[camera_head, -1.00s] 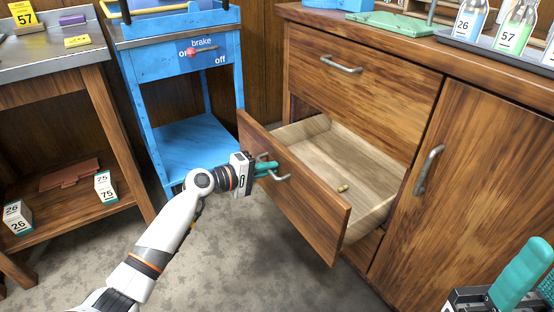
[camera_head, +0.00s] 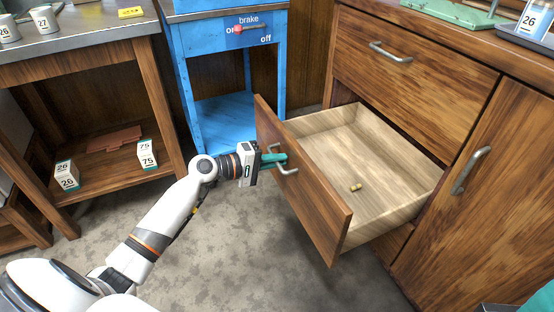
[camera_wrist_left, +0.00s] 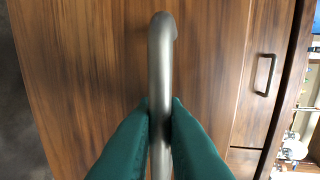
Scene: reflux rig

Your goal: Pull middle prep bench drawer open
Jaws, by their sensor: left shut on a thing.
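The middle drawer (camera_head: 318,205) of the wooden prep bench stands well open, its pale wooden inside showing. A small brass-coloured piece (camera_head: 355,187) lies on the drawer floor. My left gripper (camera_head: 276,160) is at the drawer front, its green fingers shut on the metal bar handle (camera_head: 289,172). In the left wrist view the two green fingers (camera_wrist_left: 160,120) press on both sides of the handle (camera_wrist_left: 160,70). At the lower right edge of the head view a bit of teal shows, too little to tell what it is.
The closed upper drawer (camera_head: 410,75) has its own handle. A closed cupboard door (camera_head: 490,180) is to the right. A blue cart (camera_head: 226,110) stands behind the drawer, and a wooden table (camera_head: 80,62) with a lower shelf is at left. Grey floor (camera_head: 230,245) is clear in front.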

